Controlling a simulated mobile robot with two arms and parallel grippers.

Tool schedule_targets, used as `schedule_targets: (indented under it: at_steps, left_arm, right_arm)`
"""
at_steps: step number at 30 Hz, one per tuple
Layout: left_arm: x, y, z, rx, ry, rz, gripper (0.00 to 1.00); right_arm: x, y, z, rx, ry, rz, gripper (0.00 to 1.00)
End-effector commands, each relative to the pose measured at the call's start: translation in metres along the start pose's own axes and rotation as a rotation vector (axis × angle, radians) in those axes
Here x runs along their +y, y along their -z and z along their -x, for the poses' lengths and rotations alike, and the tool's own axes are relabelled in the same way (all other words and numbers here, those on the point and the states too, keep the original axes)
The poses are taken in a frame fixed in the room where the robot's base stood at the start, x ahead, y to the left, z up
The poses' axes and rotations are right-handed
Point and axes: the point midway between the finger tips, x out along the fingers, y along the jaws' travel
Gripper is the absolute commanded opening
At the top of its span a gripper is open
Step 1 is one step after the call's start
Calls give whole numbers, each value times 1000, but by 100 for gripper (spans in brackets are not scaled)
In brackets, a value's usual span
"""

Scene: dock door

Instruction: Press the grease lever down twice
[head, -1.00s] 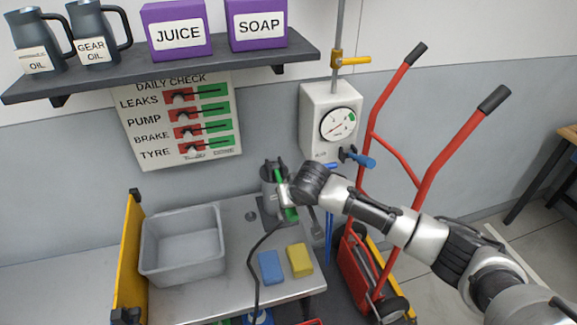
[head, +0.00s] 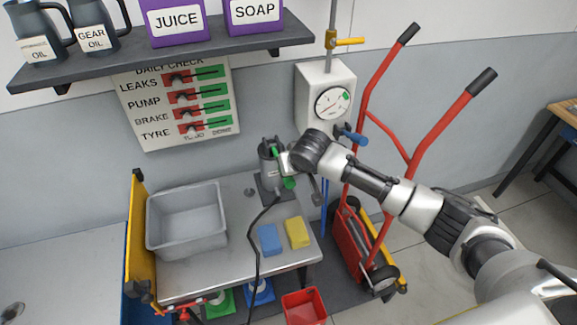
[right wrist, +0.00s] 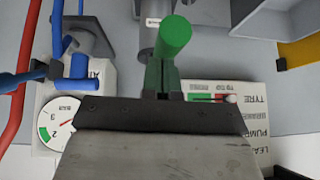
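The grease pump (head: 266,163) is a grey upright cylinder on the right part of the metal table, with a black hose. Its lever has a thick green grip (head: 288,183), partly hidden by my right gripper in the head view. In the right wrist view the green grip (right wrist: 175,36) points towards the camera, just beyond the fingertips. My right gripper (head: 282,162) is at the lever. In the right wrist view its two narrow fingers (right wrist: 162,82) look shut together, with only a thin slit between them. Whether they touch the grip is unclear. My left gripper is out of view.
A grey bin (head: 187,245), a blue block (head: 269,240) and a yellow block (head: 297,232) share the table. A red hand truck (head: 420,150) stands right of it. A gauge box (head: 312,85) with a blue lever hangs behind. A shelf (head: 160,56) is above.

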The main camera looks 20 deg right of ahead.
Motion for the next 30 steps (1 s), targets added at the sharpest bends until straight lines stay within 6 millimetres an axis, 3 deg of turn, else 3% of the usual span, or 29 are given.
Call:
schedule_targets:
  at_steps: [9,15,30]
  left_arm:
    - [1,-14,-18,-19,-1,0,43]
    - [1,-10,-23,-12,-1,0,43]
    - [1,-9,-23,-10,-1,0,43]
  right_arm:
    - [0,-4,65,4,1,1,0]
    - [0,-5,93,3,0,0,0]
    - [0,-4,101,3,0,-1,0]
